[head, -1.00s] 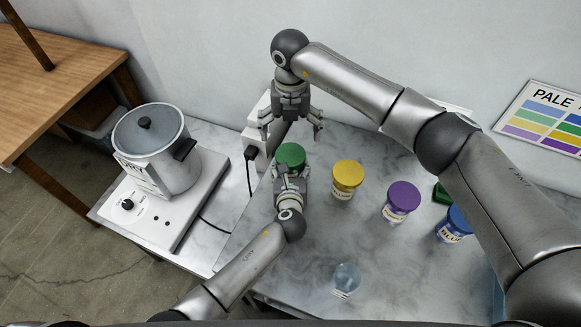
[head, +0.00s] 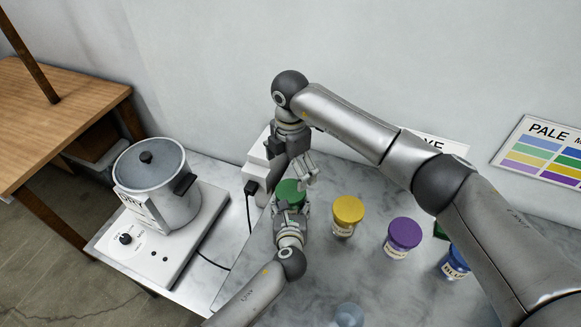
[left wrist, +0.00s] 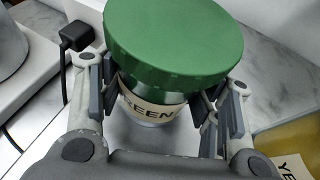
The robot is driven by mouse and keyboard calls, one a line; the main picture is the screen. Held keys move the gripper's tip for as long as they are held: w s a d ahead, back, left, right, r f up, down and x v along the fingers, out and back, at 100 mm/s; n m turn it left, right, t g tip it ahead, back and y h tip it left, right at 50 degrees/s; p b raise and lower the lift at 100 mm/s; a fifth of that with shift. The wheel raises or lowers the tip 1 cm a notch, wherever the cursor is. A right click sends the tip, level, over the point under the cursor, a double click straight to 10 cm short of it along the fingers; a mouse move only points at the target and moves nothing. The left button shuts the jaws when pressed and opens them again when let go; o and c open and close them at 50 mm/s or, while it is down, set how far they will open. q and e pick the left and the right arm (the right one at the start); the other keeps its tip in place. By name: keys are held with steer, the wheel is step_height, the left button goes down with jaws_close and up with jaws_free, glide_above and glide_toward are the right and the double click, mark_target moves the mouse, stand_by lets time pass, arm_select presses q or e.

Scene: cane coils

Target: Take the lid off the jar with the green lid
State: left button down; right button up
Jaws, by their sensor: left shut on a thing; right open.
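The jar with the green lid (head: 291,188) stands on the marble table; its lid is on. In the left wrist view the green lid (left wrist: 175,40) sits on top of the jar, above a label (left wrist: 150,108) reading "GREEN". My left gripper (head: 291,210) is shut on this jar's body, with its fingers (left wrist: 165,112) on both sides below the lid.
Jars with yellow (head: 348,209), purple (head: 404,232) and blue (head: 457,256) lids stand to the right. A clear cup (head: 348,316) is near the bottom edge. A steel pot (head: 160,190) stands on a white hotplate (head: 185,245) at left. A white box (head: 257,162) stands behind the green jar.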

mark_target(291, 190)
steer(key=m, duration=0.3)
steer(key=shift+f, duration=4.05)
